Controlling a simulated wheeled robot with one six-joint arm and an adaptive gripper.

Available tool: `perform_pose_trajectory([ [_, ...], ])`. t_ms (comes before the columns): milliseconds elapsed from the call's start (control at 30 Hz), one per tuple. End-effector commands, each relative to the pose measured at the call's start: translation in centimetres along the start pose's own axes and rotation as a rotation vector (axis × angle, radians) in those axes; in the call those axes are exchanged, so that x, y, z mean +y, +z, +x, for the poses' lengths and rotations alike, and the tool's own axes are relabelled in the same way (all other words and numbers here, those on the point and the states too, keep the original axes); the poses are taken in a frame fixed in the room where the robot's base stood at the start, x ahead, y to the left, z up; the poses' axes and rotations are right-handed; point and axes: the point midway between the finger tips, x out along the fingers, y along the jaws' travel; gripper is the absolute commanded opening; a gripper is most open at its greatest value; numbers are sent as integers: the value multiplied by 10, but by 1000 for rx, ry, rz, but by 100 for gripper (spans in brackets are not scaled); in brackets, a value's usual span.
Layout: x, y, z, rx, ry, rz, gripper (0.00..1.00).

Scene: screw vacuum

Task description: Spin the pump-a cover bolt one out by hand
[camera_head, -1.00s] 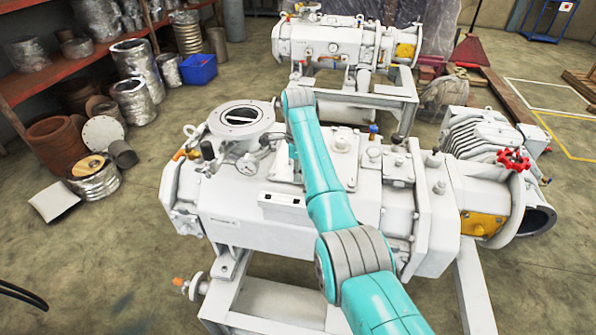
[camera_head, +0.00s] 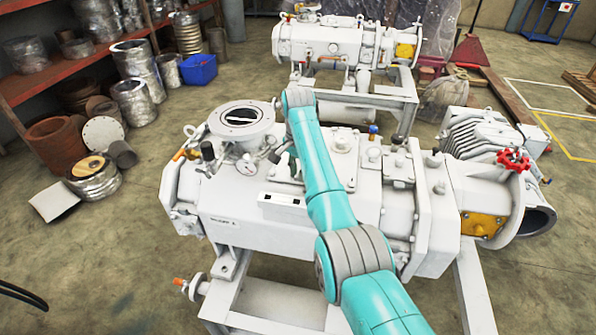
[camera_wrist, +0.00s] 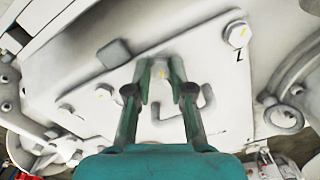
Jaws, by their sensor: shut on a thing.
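The near white pump (camera_head: 350,220) fills the middle of the head view, with a short dark label on its side. The wrist view shows its flat white cover plate (camera_wrist: 205,75) close up. My gripper (camera_wrist: 161,73) is shut on a bolt (camera_wrist: 162,71) with a yellow mark, its fingers on either side of the head. Whether the bolt stands proud of the plate is hard to tell. In the head view my arm largely hides the gripper and bolt.
A round flanged port (camera_head: 240,120) rises left of my arm. A second pump (camera_head: 330,45) stands behind.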

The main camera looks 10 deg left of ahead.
Motion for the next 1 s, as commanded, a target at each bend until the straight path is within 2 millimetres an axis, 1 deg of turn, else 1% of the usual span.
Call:
perform_pose_trajectory([
  [1000, 0, 1, 2, -1, 1, -963, 0],
])
